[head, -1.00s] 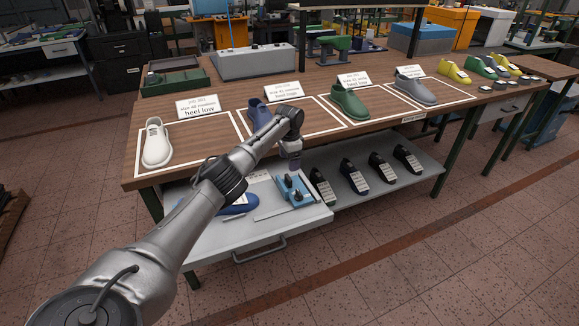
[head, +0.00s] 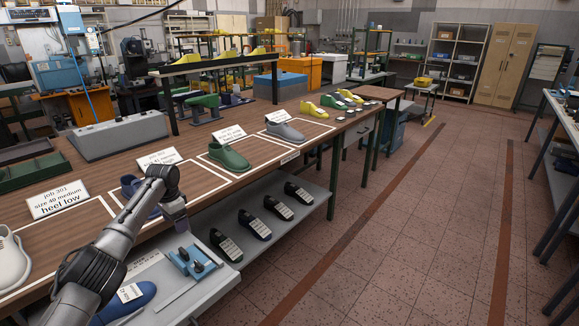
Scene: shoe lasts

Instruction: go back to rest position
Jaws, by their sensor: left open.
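My left arm comes in from the lower left, and my left gripper (head: 178,215) hangs at the bench's front edge, above the open drawer. It is open, and I see nothing held in it. The wooden bench (head: 101,209) carries shoe lasts in white-outlined areas: a white one (head: 10,262), a blue one (head: 131,187) partly behind my arm, a green one (head: 229,156) and a grey one (head: 285,131). My right gripper is out of view.
The open drawer (head: 192,301) holds a blue last (head: 127,303) and a blue fixture (head: 190,264). Dark lasts lie on the shelf (head: 222,211) below the bench. Yellow and green lasts stand at the bench's far end. The tiled floor (head: 400,230) at right is clear.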

